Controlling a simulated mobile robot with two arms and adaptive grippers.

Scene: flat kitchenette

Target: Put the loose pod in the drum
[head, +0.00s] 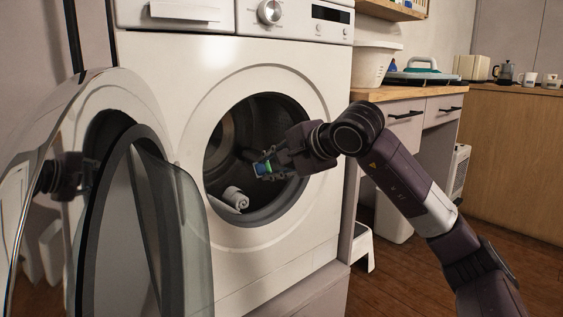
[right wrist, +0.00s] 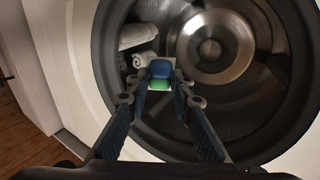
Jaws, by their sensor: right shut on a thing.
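The pod (head: 260,169) is small, blue and green with a pale part. My right gripper (head: 265,169) is shut on it, inside the round opening of the washing machine. In the right wrist view the pod (right wrist: 160,73) sits between the fingertips of the gripper (right wrist: 160,85). The drum (head: 228,135) is dark metal; its back (right wrist: 215,45) shows in the right wrist view. A rolled light cloth (head: 235,198) lies low in the drum, apart from the pod. My left gripper is not in view.
The glass door (head: 172,225) of the washing machine (head: 180,65) stands open at the left. A wooden counter (head: 385,95) with a white tub (head: 374,66) is at the right. A white step stool (head: 362,245) stands on the floor, which is free further right.

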